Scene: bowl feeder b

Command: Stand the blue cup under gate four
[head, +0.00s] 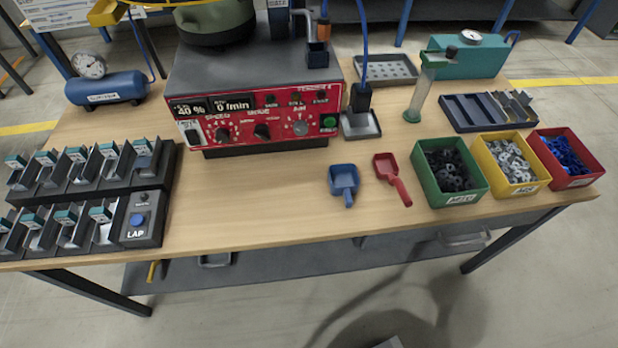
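A blue scoop-like cup with a short handle (344,181) rests on the wooden table in front of the red control panel; it is the likeliest blue cup. A small dark blue cup-shaped part (318,56) also sits at the right end of the feeder's top. Two rows of dark racks with teal-topped units (77,155) stand at the left; these may be the gates. Their numbers are too small to read, so I cannot tell which is gate four. My gripper is not in view.
A red scoop (392,176) lies right of the blue one. Green (462,199), yellow (517,190) and red (578,182) bins of parts line the right front. The feeder's red panel (250,116) stands behind. The table between racks and scoops (250,195) is clear.

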